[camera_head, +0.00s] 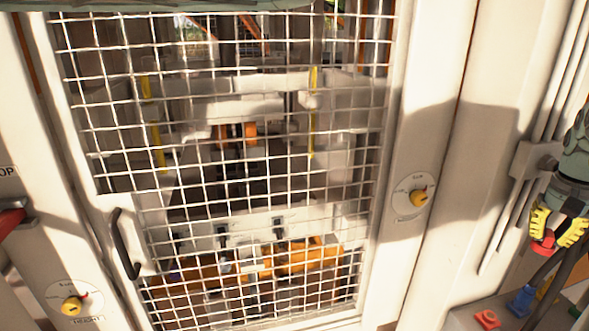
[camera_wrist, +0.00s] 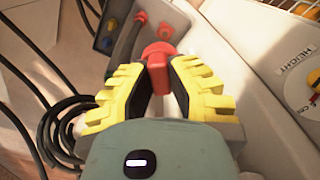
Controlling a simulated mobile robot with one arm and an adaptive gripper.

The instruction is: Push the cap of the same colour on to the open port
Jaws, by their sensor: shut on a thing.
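My gripper (camera_head: 556,232) is at the right edge of the head view, its yellow-padded fingers shut on a red cap (camera_head: 543,246). In the wrist view, the red cap (camera_wrist: 157,54) sits between the fingertips, its rounded head pointing away from me. In the head view, the red fitting (camera_head: 487,319) and blue fitting (camera_head: 521,300) lie below the gripper. The held cap is apart from them. I cannot tell which port is open.
Dark hoses (camera_wrist: 60,120) loop left of the gripper in the wrist view. A wire-mesh door (camera_head: 240,180) with a black handle (camera_head: 124,243) fills the middle of the head view. A yellow-knobbed dial (camera_head: 418,196) is on the frame right of it.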

